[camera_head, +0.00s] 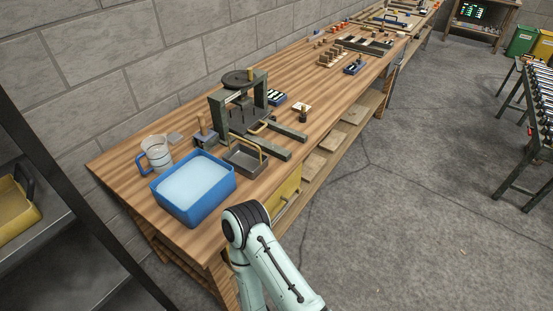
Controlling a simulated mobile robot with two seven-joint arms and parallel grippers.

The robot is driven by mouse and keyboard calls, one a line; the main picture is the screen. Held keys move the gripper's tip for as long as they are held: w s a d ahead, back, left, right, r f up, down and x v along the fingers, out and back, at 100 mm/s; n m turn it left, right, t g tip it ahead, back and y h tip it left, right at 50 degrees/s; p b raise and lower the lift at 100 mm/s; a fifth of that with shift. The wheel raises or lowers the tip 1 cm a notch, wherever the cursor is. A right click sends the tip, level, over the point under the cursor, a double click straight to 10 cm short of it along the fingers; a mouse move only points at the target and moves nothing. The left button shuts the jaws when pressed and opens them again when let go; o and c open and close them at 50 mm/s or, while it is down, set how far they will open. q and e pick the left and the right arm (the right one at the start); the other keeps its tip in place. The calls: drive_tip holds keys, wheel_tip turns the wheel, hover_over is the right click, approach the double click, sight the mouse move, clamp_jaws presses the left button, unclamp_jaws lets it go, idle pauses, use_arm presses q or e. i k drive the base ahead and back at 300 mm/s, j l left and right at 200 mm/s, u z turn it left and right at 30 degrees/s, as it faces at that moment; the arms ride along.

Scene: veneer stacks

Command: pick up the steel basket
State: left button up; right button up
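The steel basket (238,163) is a small grey open box with a thin yellow arched handle above it. It stands on the wooden workbench (160,211), right of and just behind a blue tub (188,212) of pale contents. Its inside looks empty. One of my pale green arms rises from the bottom edge in front of the bench, its dark joint a little below the basket in the picture. Neither gripper shows, so their distance from the basket cannot be seen.
A dark press frame (217,122) with two rails stands directly behind the basket. A clear jug (158,153) with a blue handle is behind the tub. Wooden blocks and tools lie farther along the bench. A grey brick wall backs it; open floor lies right.

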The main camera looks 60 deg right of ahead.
sight(247, 161)
drive_tip(key=z, duration=1.7)
drive_tip(key=u, duration=0.55)
drive_tip(key=l+u, duration=0.2)
drive_tip(key=u, duration=0.25)
drive_tip(key=l+u, duration=0.25)
drive_tip(key=u, duration=0.15)
drive_tip(key=l+u, duration=0.25)
drive_tip(key=u, duration=0.2)
drive_tip(key=l+u, duration=0.2)
drive_tip(key=l, duration=0.15)
drive_tip(key=k+l+u, duration=0.4)
drive_tip(key=l, duration=0.2)
drive_tip(key=k+l, duration=0.1)
drive_tip(key=l, duration=0.25)
drive_tip(key=k+l+u, duration=0.15)
drive_tip(key=l, duration=0.15)
drive_tip(key=k+l, duration=0.1)
drive_tip(key=l, duration=0.25)
drive_tip(key=u, duration=0.05)
